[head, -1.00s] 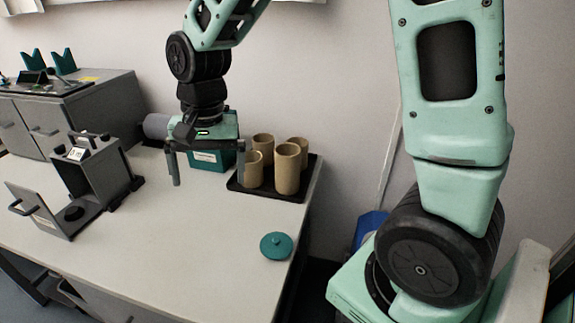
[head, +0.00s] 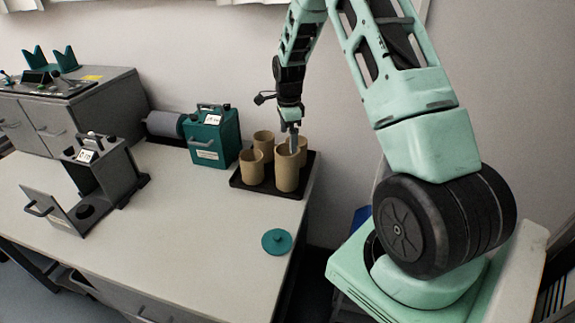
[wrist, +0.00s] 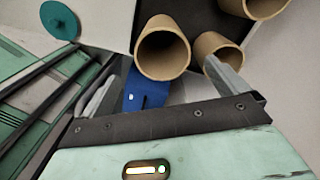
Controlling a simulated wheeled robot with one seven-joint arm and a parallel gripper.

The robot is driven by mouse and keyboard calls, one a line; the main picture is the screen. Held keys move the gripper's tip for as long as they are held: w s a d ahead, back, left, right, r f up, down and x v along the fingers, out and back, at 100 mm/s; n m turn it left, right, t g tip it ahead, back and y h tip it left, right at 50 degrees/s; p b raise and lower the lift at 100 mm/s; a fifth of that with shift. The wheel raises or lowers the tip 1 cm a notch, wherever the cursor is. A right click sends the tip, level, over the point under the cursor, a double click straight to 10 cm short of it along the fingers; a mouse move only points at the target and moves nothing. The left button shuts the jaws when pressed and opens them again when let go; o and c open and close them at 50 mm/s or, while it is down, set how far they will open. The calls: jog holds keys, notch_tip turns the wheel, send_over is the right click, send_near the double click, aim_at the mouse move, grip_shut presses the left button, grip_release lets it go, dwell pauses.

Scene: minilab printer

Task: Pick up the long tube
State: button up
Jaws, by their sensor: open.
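Several tan, hollow tubes stand upright on a black tray (head: 240,184) at the table's right end. The front-right tube (head: 287,172) looks tallest in the head view; it appears to be the large open-topped one in the wrist view (wrist: 163,52). A back-right tube (head: 302,148) is partly hidden behind it and my fingers. My gripper (head: 292,142) points down over the right-hand tubes. In the wrist view my gripper (wrist: 165,88) has its fingers apart with nothing between them. One finger overlaps a second tube (wrist: 212,48); I cannot tell whether they touch.
A teal box with a handle (head: 211,137) stands left of the tray. A teal lid (head: 277,241) lies near the table's right edge. A grey open-fronted device (head: 100,180) stands at left. The front middle of the table is clear. A blue object (wrist: 147,92) lies below.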

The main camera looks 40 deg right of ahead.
aim_at(287, 168)
notch_tip(287, 168, down, 9)
jog(key=p, duration=0.3)
jog(key=shift+w, duration=0.25)
jog(key=shift+c, duration=0.3)
jog(key=c, duration=1)
